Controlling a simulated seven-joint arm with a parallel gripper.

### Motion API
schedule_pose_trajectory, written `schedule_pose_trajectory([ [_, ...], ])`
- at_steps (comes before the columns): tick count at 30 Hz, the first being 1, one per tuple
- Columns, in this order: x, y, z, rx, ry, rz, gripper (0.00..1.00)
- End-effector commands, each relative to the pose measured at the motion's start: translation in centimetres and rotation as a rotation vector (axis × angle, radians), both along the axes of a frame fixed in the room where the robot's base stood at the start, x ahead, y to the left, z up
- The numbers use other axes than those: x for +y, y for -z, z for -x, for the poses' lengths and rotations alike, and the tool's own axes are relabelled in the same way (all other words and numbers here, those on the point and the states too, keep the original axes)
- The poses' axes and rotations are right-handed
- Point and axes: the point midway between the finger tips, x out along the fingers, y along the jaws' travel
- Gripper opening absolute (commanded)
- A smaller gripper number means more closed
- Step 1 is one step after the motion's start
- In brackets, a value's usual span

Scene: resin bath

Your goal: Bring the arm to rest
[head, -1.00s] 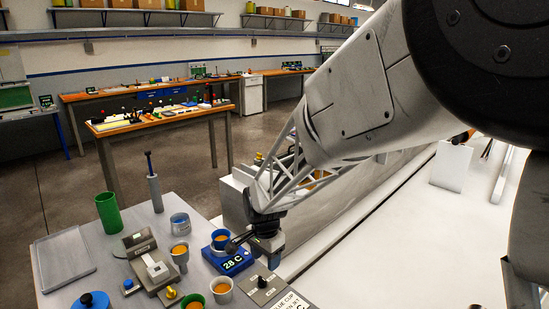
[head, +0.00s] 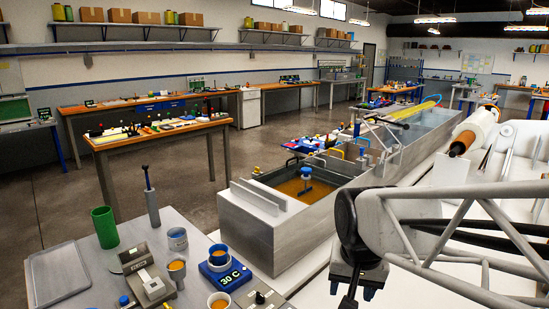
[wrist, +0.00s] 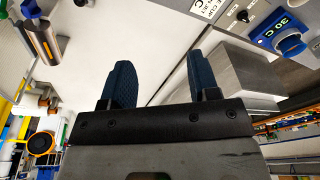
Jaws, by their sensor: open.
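My gripper (head: 357,284) is at the lower right of the head view, over the white surface to the right of the grey bench. Its lower end runs close to the picture's bottom edge. In the wrist view my gripper (wrist: 160,72) shows two dark blue ridged fingers, spread apart with nothing between them. The jaws are open and empty. My arm links cover the right side of the head view.
The long metal resin bath (head: 262,221) with amber liquid stands left of my gripper. The grey bench (head: 95,285) holds a blue heater reading 30 C (head: 224,274), cups, a green cylinder (head: 105,227) and a scale (head: 150,284). White surface (head: 320,290) around my gripper looks clear.

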Motion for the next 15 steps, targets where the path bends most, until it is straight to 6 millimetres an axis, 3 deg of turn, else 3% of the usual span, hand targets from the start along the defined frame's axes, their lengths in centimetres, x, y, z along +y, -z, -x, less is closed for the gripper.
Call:
schedule_pose_trajectory([
  [6, -2.5, -1.0, 5.3, -0.038, -0.109, 0.031, 0.55],
  [15, -3.9, -1.1, 9.1, -0.063, -0.197, 0.060, 0.55],
])
